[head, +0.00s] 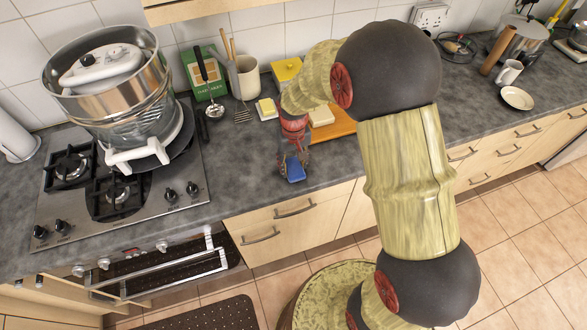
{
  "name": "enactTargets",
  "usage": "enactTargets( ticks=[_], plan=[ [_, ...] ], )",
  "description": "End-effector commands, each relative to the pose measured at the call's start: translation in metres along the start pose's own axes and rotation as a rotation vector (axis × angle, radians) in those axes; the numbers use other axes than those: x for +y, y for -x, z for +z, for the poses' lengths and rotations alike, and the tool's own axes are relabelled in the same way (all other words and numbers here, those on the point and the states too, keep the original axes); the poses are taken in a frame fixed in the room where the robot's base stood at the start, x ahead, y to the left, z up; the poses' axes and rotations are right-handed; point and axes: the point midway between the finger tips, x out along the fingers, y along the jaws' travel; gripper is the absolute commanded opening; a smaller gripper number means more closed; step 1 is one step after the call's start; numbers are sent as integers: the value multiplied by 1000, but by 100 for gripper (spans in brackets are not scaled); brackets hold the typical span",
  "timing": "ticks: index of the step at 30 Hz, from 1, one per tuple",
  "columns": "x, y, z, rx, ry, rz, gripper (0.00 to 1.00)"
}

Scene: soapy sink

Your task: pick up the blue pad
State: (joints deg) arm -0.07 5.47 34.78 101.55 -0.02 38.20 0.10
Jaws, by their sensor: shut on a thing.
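The blue pad (295,171) is at the front of the dark grey counter, left of my arm. My gripper (293,160) points down over it, with its fingers at the pad's upper part. The gripper is shut on the blue pad. The fingers hide part of the pad, and I cannot tell whether its underside touches the counter.
A wooden board (335,126) and a yellow and white block (266,109) lie behind my gripper. The counter left of the pad is clear.

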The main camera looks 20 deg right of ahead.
Motion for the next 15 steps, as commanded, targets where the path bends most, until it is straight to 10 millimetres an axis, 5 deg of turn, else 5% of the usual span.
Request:
enactTargets(
  ticks=[15],
  plan=[
    [0,8,-1,2,0,0,27]
  ],
)
